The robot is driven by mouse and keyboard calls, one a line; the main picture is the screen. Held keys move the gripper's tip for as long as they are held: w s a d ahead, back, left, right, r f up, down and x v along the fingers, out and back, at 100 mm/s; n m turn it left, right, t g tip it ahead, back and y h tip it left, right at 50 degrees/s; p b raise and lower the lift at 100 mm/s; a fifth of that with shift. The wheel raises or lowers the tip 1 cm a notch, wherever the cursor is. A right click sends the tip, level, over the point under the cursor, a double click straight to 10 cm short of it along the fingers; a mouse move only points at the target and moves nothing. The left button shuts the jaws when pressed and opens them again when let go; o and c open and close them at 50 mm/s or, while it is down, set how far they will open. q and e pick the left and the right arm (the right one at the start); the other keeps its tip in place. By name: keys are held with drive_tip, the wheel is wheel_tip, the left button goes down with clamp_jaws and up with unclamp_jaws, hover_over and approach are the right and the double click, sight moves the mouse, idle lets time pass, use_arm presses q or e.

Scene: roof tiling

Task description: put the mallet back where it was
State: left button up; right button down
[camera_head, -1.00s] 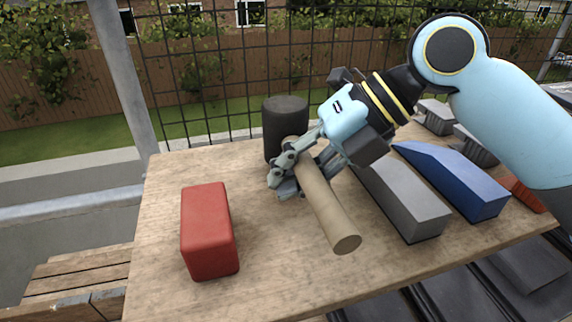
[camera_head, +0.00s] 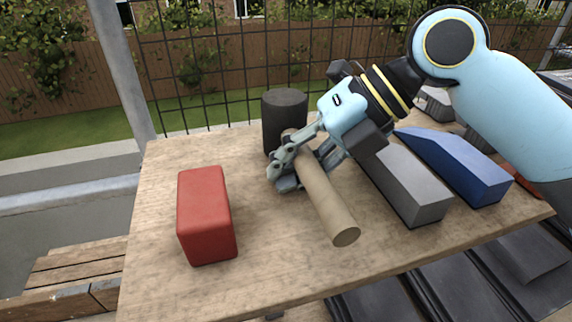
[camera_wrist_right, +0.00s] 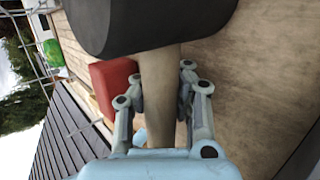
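The mallet has a dark cylindrical head (camera_head: 285,122) and a pale wooden handle (camera_head: 326,205). Its handle points toward the front right of the table in the head view. My right gripper (camera_head: 284,168) is shut around the handle just below the head. In the wrist view the mallet head (camera_wrist_right: 150,22) fills the top, and the handle (camera_wrist_right: 159,95) runs between the two fingers. The mallet is low over the wooden table (camera_head: 270,270); whether it touches the wood I cannot tell. My left gripper is not in view.
A red block (camera_head: 205,215) stands on the table left of the mallet. A grey block (camera_head: 408,188) and a blue block (camera_head: 460,170) lie to the right. A wire fence rises behind, and dark roof tiles (camera_head: 440,285) lie below the front right edge. The front middle is clear.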

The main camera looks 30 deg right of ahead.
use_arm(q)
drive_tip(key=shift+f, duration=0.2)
use_arm(e)
drive_tip(key=c, duration=2)
unclamp_jaws()
drive_tip(key=shift+f, duration=0.2)
drive_tip(key=shift+c, duration=0.2)
drive_tip(key=o, duration=0.7)
drive_tip(key=shift+c, duration=0.2)
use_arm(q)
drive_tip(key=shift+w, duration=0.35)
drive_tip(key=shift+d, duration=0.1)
use_arm(e)
drive_tip(key=shift+d, duration=0.1)
drive_tip(key=shift+s+d+r, duration=0.2)
drive_tip(key=shift+d+r, duration=0.15)
drive_tip(key=v, duration=0.5)
drive_tip(key=shift+f, duration=0.1)
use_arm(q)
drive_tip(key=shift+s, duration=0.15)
use_arm(e)
drive_tip(key=shift+s+d+r, duration=0.2)
drive_tip(key=shift+d+r, duration=0.1)
drive_tip(key=shift+r, duration=0.3)
